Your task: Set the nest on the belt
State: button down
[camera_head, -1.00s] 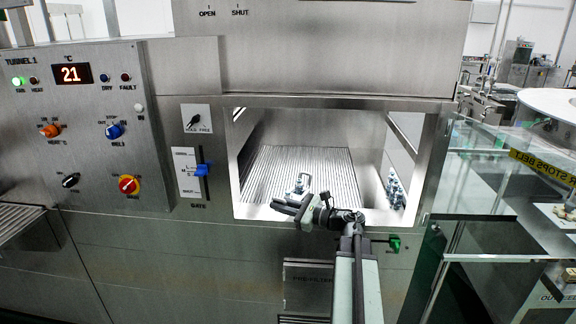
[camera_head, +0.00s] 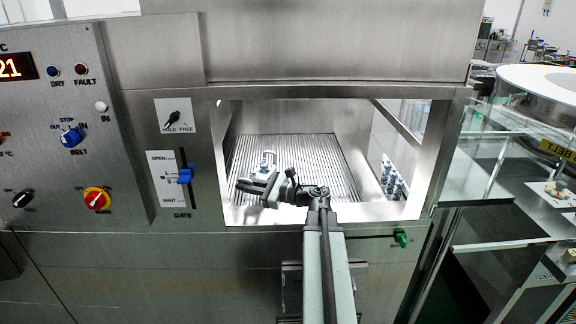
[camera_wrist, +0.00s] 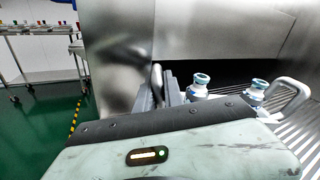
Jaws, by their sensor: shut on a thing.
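The nest (camera_head: 266,163) is a small pale piece with blue parts, just beyond my gripper in the chamber opening. In the wrist view two blue-and-white capped pieces (camera_wrist: 201,86) and a pale looped handle (camera_wrist: 289,97) show beyond the gripper body. The belt (camera_head: 325,165) is the ribbed metal floor of the chamber; its slats also show at the right of the wrist view (camera_wrist: 298,132). My gripper (camera_head: 259,187) is shut on the nest at the front of the opening. The grip itself is mostly hidden. I cannot tell whether the nest touches the belt.
The opening has a steel front sill (camera_head: 375,212) and a raised upper panel (camera_head: 340,50). Several small bottle-like pieces (camera_head: 391,178) show at its right side. The blue gate lever (camera_head: 185,175) is left of it. Bare belt lies behind the nest.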

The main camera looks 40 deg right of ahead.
jog(key=d, duration=0.5)
jog(key=w+d+f+b, duration=0.1)
jog(key=d, duration=0.4)
jog(key=w+d, duration=0.1)
jog(key=d, duration=0.5)
jog(key=shift+f, duration=0.25)
notch_tip(320, 180, down, 4)
jog(key=b, duration=0.4)
jog(key=shift+r, duration=0.3)
jog(key=shift+f, duration=0.15)
jog(key=c, duration=1.5)
grip_release()
jog(key=shift+o, duration=0.2)
jog(key=shift+r, duration=0.3)
jog(key=v, duration=1.2)
jog(key=shift+s+f, duration=0.1)
jog(key=shift+f, duration=0.1)
